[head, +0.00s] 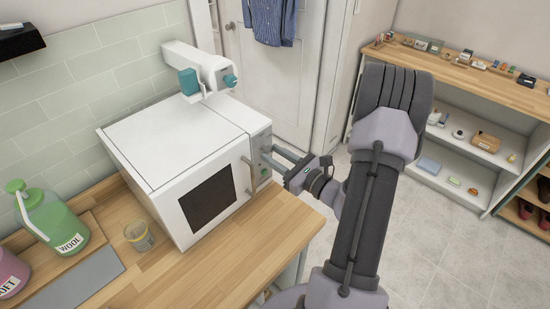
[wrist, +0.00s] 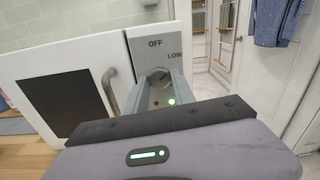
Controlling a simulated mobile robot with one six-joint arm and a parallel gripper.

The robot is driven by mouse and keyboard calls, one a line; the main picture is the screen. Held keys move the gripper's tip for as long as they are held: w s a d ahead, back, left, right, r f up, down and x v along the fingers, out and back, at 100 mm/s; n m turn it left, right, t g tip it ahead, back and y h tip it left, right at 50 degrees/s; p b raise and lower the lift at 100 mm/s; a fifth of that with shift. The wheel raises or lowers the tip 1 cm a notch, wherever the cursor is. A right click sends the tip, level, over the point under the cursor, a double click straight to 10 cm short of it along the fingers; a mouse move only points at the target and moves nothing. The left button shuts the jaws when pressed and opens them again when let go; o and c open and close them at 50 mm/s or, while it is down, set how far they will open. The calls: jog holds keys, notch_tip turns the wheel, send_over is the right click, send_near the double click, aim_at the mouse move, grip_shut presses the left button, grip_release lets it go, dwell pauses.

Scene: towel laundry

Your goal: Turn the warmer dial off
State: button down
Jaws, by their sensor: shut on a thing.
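The warmer (head: 172,165) is a white box with a dark window in its door, standing on the wooden counter. Its control panel (wrist: 152,50) is at the right of the door and carries the printed words OFF and LOW. The round grey dial (wrist: 158,76) sits below OFF and to the lower left of LOW. My gripper (wrist: 159,84) is shut on the dial, one finger on each side. In the head view my gripper (head: 271,152) reaches the panel from the right. The fingers partly hide the dial, and its exact setting is unclear.
The curved door handle (wrist: 109,90) stands out just left of my gripper. A green light (wrist: 171,101) glows on the panel. A white and teal device (head: 203,70) lies on the warmer. A green WOOL jug (head: 58,222) and a cup (head: 139,236) stand left on the counter.

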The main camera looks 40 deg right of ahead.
jog(key=n+b, duration=0.4)
jog(key=b, duration=0.1)
jog(key=n+b, duration=0.2)
jog(key=b, duration=0.1)
jog(key=shift+f, duration=0.3)
jog(key=n+b, duration=0.3)
jog(key=b, duration=0.2)
jog(key=shift+r+n, duration=0.1)
jog(key=shift+n, duration=0.2)
jog(key=shift+r+n+b, duration=0.15)
jog(key=shift+n+b, duration=0.35)
jog(key=shift+b, duration=0.45)
jog(key=shift+r, duration=0.1)
jog(key=c, duration=1.1)
grip_release()
